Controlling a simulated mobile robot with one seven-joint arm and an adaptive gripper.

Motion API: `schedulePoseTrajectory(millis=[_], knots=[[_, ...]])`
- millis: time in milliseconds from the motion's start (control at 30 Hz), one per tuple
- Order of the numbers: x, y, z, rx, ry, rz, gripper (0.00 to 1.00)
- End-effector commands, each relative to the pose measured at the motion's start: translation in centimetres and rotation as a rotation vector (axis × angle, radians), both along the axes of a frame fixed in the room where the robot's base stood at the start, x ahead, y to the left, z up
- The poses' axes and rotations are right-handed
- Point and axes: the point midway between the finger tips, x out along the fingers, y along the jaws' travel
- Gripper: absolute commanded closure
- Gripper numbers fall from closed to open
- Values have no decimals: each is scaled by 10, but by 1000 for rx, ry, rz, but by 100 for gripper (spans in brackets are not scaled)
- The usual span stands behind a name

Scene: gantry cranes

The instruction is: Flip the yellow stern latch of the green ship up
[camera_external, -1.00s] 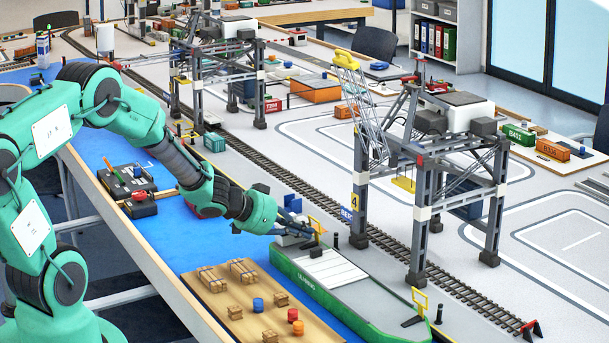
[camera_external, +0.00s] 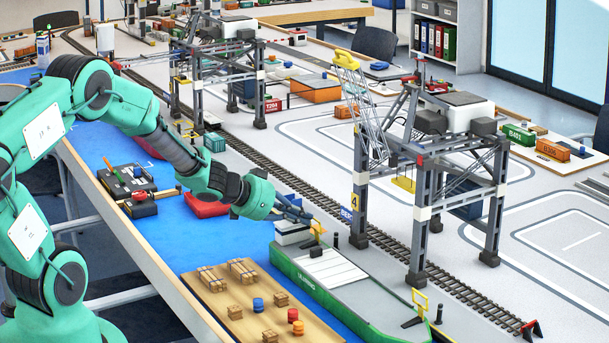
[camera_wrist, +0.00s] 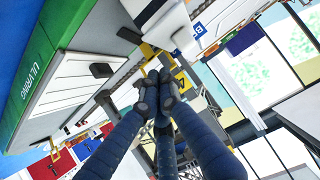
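The green ship (camera_external: 330,290) lies along the quay in the external view. Its hull, lettered ULVRING, fills the left of the wrist view (camera_wrist: 38,72). The yellow stern latch (camera_external: 317,228) is at the ship's far end, by the white stern block (camera_external: 292,233). My gripper (camera_external: 306,216) is just above and beside this latch, and partly overlaps it, so its exact angle and any contact are unclear. In the wrist view my gripper's dark fingertips (camera_wrist: 158,88) are together, with nothing visible between them, close to yellow parts.
A second yellow latch (camera_external: 419,302) stands upright at the ship's near end. A gantry crane (camera_external: 425,190) stands right of the ship, over rails. A wooden pallet (camera_external: 215,292) with crates and small barrels lies left of the hull. A red object (camera_external: 205,206) lies beneath my wrist.

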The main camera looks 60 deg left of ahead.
Motion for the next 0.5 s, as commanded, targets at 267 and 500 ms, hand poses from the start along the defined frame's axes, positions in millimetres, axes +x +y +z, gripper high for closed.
schedulePoseTrajectory(millis=[267,500], knots=[[-41,1,-25,-2,3,2,100],[-72,1,-42,-2,1,2,100]])
